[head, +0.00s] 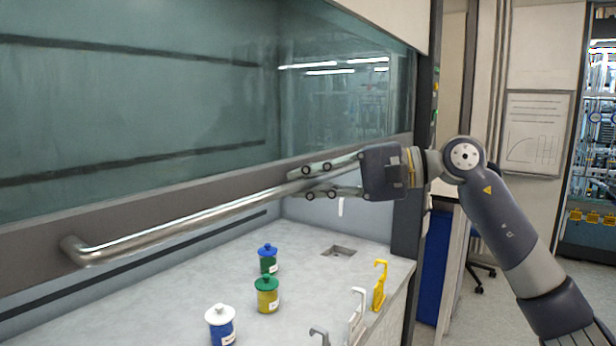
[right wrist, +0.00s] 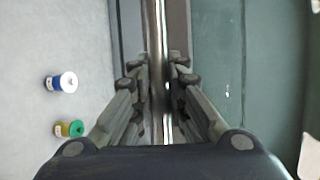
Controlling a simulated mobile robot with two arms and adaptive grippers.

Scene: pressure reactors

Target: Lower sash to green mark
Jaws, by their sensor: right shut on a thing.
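The fume hood's glass sash (head: 130,120) is partly raised, with an open gap between its grey lower rail (head: 150,208) and the worktop. A long metal bar handle (head: 190,222) runs along the rail. My right gripper (head: 300,182) is shut on the handle near its right end, with one finger above and one below the bar. In the right wrist view the handle (right wrist: 156,40) passes between the fingers of the gripper (right wrist: 157,75). My left gripper is not in view.
On the worktop (head: 180,295) stand blue-lidded (head: 267,258), green-lidded (head: 267,294) and white-lidded (head: 220,325) jars. A yellow hook-shaped fitting (head: 379,285) and a white one (head: 357,315) stand at the front edge. A dark hood post (head: 425,150) is beside my right gripper.

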